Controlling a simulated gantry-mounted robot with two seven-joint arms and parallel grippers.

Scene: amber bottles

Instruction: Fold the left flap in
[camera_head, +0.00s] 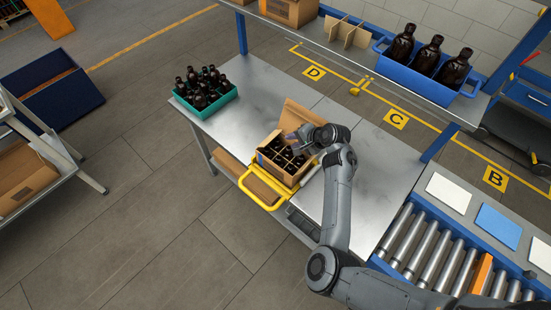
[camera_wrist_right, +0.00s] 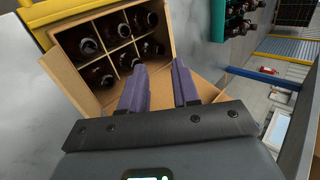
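An open cardboard box (camera_head: 268,157) stands on the metal table, with several dark bottles in its divider cells. One flap (camera_head: 302,113) stands up and outward at its far side; cardboard (camera_head: 262,186) also shows at its near-left side, by the yellow frame. My right gripper (camera_head: 297,137) is over the box's far edge, close to the raised flap. In the right wrist view its two purple fingers (camera_wrist_right: 160,84) are apart, with the box (camera_wrist_right: 77,79) ahead of them and flap cardboard (camera_wrist_right: 206,88) beside and behind the right finger. Contact with the flap cannot be told. My left gripper is out of view.
A yellow frame (camera_head: 256,200) borders the box at the table's front edge. A teal crate of bottles (camera_head: 226,101) stands at the table's left end. A blue bin (camera_head: 410,78) with large bottles sits on the shelf behind. Rollers (camera_head: 425,255) are at the right. Bare table lies right of the box.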

